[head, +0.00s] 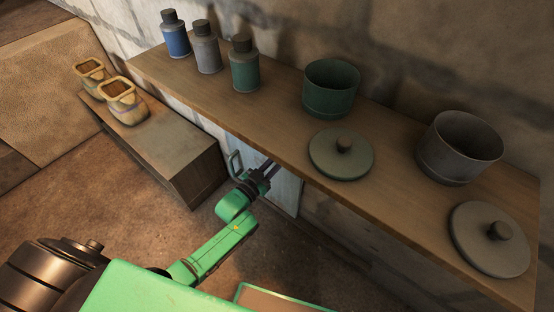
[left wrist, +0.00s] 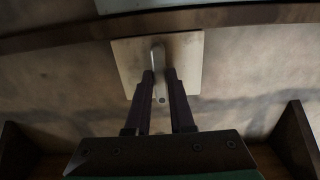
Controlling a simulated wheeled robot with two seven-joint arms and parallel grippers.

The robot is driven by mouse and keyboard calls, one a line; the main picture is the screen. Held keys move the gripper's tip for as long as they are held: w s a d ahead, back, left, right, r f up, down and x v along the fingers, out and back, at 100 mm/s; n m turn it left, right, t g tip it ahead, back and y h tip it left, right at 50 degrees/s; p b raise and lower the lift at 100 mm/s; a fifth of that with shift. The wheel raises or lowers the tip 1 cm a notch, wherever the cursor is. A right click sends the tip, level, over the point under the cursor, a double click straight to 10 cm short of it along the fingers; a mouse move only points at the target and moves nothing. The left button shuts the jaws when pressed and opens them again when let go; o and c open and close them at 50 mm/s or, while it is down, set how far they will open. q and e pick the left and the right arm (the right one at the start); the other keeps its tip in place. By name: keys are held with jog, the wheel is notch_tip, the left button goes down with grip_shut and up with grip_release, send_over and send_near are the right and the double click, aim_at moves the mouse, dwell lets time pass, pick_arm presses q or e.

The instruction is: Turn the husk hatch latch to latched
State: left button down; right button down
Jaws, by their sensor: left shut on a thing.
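The husk hatch is a pale panel (head: 287,194) under the shelf, with a loop handle (head: 235,163) at its left. In the left wrist view a square light plate (left wrist: 187,55) carries the small latch lever (left wrist: 157,57). My left gripper (head: 268,166) reaches in under the shelf's front edge. In the left wrist view my left gripper (left wrist: 164,76) has its fingers close together, shut on the latch lever in front of the plate. The fingers partly hide the lever, and the shelf hides part of the hatch in the head view. My right gripper is not in view.
The shelf (head: 275,120) above holds three bottles (head: 207,48), a green pot (head: 331,88), a grey pot (head: 459,147) and two lids (head: 341,153). A low wooden bench (head: 180,145) with two sacks (head: 122,102) stands left. Bare floor (head: 130,215) lies before it.

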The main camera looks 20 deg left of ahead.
pick_arm(q)
jog(key=shift+f, duration=0.1)
dwell(0.4)
jog(key=c, duration=0.8)
grip_release()
jog(key=p+v, duration=0.1)
jog(key=v, duration=1.3)
jog(key=shift+s, duration=0.3)
